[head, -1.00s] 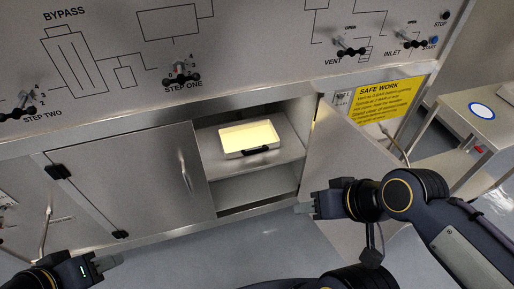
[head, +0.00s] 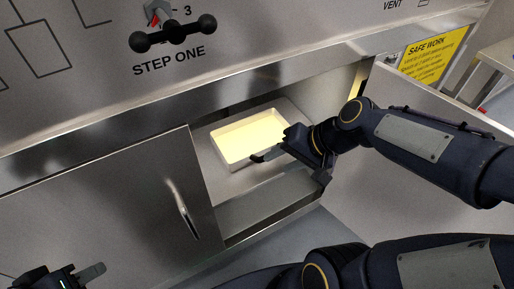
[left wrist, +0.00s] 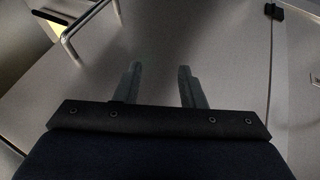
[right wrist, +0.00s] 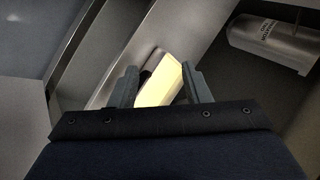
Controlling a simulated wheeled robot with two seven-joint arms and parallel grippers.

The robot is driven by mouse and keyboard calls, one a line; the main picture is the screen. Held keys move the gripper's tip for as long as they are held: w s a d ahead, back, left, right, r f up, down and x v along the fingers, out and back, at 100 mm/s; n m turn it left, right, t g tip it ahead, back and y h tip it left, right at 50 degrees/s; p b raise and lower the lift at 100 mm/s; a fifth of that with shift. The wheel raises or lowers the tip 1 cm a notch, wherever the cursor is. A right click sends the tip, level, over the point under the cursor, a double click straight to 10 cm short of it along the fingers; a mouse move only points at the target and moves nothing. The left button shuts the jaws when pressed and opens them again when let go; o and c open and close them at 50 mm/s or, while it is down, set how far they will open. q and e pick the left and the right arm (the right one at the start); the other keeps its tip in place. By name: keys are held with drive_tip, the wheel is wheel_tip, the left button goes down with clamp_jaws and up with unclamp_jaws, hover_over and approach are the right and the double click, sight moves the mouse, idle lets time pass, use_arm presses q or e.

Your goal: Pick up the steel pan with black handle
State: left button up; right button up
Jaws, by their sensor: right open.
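The steel pan (head: 225,149) with a pale yellow inside sits on the upper shelf of the open cabinet in the head view. Its black handle (head: 266,155) faces the front of the shelf. My right gripper (head: 284,146) is at the pan's right front, close to the handle. In the right wrist view the pan (right wrist: 163,84) and part of its dark handle (right wrist: 146,77) show between the open fingers (right wrist: 160,78); contact cannot be told. My left gripper (head: 92,272) is low at the left, away from the pan; its fingers (left wrist: 159,78) are apart and empty.
The left cabinet door (head: 110,215) is closed and the right door (head: 430,110) stands open beside my right arm. A pale cylinder with lettering (right wrist: 268,42) shows in the right wrist view.

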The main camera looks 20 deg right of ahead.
drive_tip(key=w+d+f+m, duration=0.8)
drive_tip(key=w+d+f, duration=0.1)
drive_tip(key=w+f, duration=0.1)
drive_tip(key=shift+t, duration=0.3)
drive_tip(key=b+x, duration=0.1)
drive_tip(key=x, duration=0.1)
drive_tip(key=b+x, duration=0.1)
drive_tip(key=x, duration=0.2)
drive_tip(key=b+x, duration=0.1)
drive_tip(key=x, duration=0.1)
drive_tip(key=shift+s+a+f, duration=0.15)
drive_tip(key=shift+s+a, duration=0.05)
drive_tip(key=shift+a, duration=0.1)
drive_tip(key=shift+w+a+f, duration=0.15)
drive_tip(key=shift+w, duration=0.05)
clamp_jaws()
